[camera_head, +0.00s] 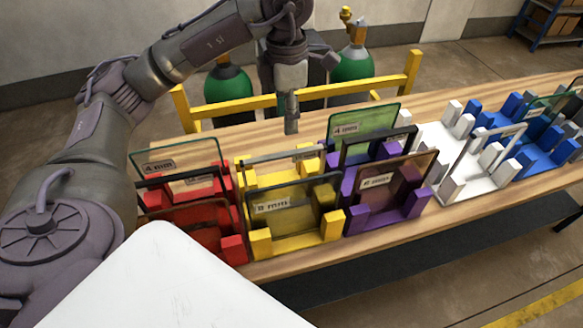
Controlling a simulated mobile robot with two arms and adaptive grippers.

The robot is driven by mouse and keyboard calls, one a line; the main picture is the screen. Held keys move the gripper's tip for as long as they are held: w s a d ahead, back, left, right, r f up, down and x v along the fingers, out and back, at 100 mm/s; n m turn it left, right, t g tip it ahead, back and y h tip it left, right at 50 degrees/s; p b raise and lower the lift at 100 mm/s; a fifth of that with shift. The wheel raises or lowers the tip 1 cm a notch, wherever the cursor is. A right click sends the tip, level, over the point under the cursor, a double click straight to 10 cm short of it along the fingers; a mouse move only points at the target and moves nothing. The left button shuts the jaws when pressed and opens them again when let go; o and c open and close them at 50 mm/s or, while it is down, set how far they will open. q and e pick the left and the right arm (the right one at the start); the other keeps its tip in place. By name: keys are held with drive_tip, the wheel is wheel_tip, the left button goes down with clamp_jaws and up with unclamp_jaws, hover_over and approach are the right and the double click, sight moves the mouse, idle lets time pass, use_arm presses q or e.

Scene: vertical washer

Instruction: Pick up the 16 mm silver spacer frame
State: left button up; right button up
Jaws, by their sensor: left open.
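A thin silver spacer frame (262,161) stands upright in the yellow rack (333,227), behind a tinted glass pane labelled 8 mm (300,205). Its top bar shows, while most of its lower part is hidden by the pane; its thickness cannot be read. My left gripper (291,128) points down, open and empty, above and slightly behind the right part of this bar. It looks apart from the bar, and its fingers are seen nearly edge-on. Another pale frame (465,157) stands in the white rack (452,190). My right gripper is out of view.
A red rack (234,247) and a purple rack (416,204) with panes and dark frames flank the yellow rack. A blue rack (561,151) stands farther right. Behind the wooden table (380,245) are a yellow rail (240,108) and green gas cylinders (352,65).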

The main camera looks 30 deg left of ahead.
use_arm(q)
hover_over(284, 153)
drive_tip(key=f+p, duration=0.1)
drive_tip(key=f, duration=0.3)
drive_tip(key=shift+s+f, duration=0.2)
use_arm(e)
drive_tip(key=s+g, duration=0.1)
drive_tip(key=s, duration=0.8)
use_arm(q)
drive_tip(key=shift+w+f, duration=0.45)
drive_tip(key=shift+f, duration=0.3)
drive_tip(key=shift+s+f+p, duration=0.2)
drive_tip(key=shift+f+p, duration=0.6)
drive_tip(key=shift+p, duration=0.2)
wheel_tip(284, 153, down, 2)
drive_tip(key=shift+s+f+p, duration=0.15)
drive_tip(key=shift+f+p, duration=0.1)
drive_tip(key=shift+p, duration=0.15)
drive_tip(key=shift+f, duration=0.45)
drive_tip(key=c, duration=0.6)
drive_tip(key=shift+c, duration=1.2)
clamp_jaws()
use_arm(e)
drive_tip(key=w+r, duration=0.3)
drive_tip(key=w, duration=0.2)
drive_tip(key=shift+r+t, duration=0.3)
